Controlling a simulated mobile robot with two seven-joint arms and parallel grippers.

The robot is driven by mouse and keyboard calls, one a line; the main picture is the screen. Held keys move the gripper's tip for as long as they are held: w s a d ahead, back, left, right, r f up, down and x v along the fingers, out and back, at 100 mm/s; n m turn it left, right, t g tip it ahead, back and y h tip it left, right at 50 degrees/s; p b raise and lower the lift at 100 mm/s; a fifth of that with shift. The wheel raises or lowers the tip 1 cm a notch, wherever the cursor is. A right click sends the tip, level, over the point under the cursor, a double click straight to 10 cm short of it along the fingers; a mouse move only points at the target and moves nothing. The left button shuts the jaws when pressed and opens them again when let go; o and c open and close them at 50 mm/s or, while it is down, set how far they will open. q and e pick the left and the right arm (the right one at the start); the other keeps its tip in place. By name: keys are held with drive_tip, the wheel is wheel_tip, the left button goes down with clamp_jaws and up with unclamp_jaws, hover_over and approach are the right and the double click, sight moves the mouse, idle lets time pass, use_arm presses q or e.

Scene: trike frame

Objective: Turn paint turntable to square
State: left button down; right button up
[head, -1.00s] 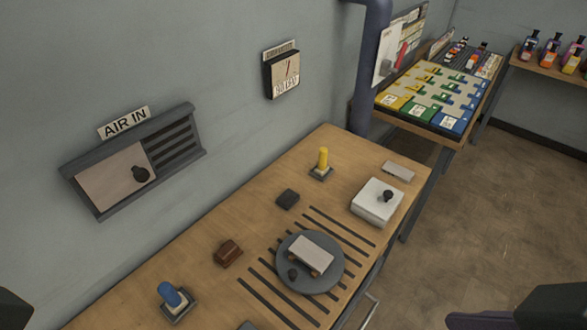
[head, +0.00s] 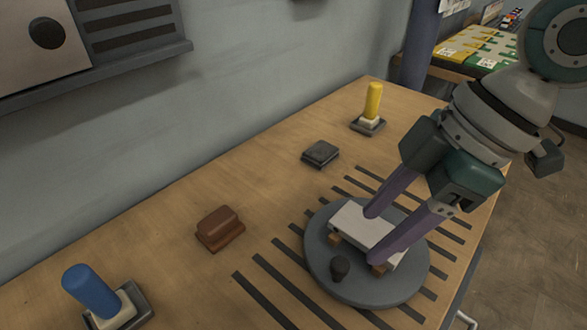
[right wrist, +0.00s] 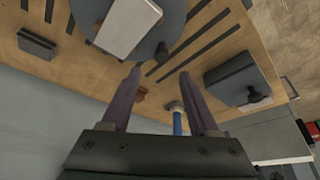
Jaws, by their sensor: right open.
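The round grey paint turntable (head: 385,292) lies on the wooden bench, with a small black knob (head: 340,268) near its rim. A flat pale block (head: 350,221) on small wooden supports sits on top, its long side running from upper left to lower right. My right gripper (head: 375,238) is open, its two purple fingers reaching down over the block and hiding part of it; contact cannot be told. In the right wrist view the turntable (right wrist: 105,52), the pale block (right wrist: 128,25) and the knob (right wrist: 162,50) show beyond the open fingertips. My left gripper is not in view.
Dark slots (head: 270,285) line the bench around the turntable. A brown block (head: 220,229), a dark pad (head: 320,153), a yellow peg (head: 372,103) and a blue peg (head: 92,290) stand behind and left. A box with a knob (right wrist: 238,80) shows in the right wrist view.

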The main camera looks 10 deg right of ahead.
sight(341, 263)
drive_tip(key=b+x, duration=0.1)
drive_tip(key=x, duration=0.8)
drive_tip(key=shift+s+a+f+b, duration=0.1)
drive_tip(key=shift+a+f+b, duration=0.1)
drive_tip(key=shift+b, duration=0.15)
clamp_jaws()
idle(0.9)
